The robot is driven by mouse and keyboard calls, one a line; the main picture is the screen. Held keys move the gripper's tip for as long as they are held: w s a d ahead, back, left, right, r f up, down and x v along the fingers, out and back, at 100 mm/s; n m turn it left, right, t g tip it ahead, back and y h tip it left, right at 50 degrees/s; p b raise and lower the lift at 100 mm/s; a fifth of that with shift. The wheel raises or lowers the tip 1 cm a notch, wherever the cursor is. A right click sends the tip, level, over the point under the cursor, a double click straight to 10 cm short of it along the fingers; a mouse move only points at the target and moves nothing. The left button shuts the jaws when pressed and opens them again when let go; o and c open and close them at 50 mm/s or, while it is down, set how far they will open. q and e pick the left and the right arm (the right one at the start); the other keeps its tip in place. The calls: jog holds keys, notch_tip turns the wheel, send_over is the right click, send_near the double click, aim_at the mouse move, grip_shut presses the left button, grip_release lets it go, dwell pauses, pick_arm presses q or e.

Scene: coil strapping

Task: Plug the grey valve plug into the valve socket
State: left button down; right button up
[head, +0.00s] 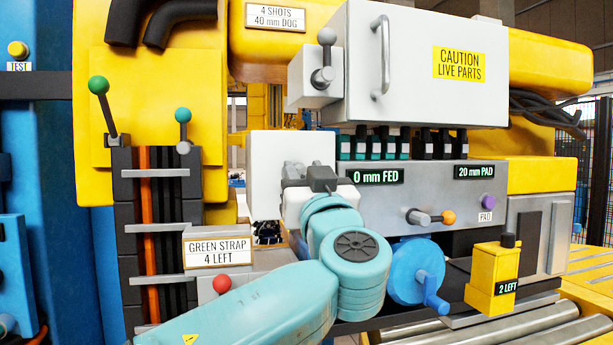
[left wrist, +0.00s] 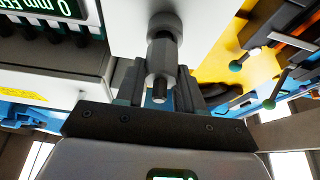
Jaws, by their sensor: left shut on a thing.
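My left gripper (head: 322,178) is in front of the white box left of the grey control panel. In the left wrist view its two dark fingers (left wrist: 160,85) are shut on a grey stepped, hex-sided piece, which looks like the grey valve plug (left wrist: 161,58). The plug's far end points at the white box face (left wrist: 125,22); I cannot tell whether it touches or sits in anything there. The valve socket cannot be made out; the gripper and plug may hide it. In the head view the plug is hard to separate from the fingers. My right gripper is not in view.
The grey panel (head: 375,205) with its "0 mm FED" display is close right of the gripper. A blue handwheel (head: 405,270) and a yellow block (head: 485,285) stand lower right. Levers with green (head: 98,85) and teal (head: 183,115) knobs stand left. A white cabinet (head: 405,60) overhangs above.

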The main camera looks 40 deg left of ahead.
pick_arm(q)
jog(key=shift+w+a, duration=0.35)
jog(key=shift+a, duration=0.05)
jog(key=c, duration=0.6)
grip_release()
jog(key=b+v, duration=0.6)
jog(key=v, duration=1)
jog(key=shift+s+d, duration=0.15)
jog(key=shift+s, duration=0.05)
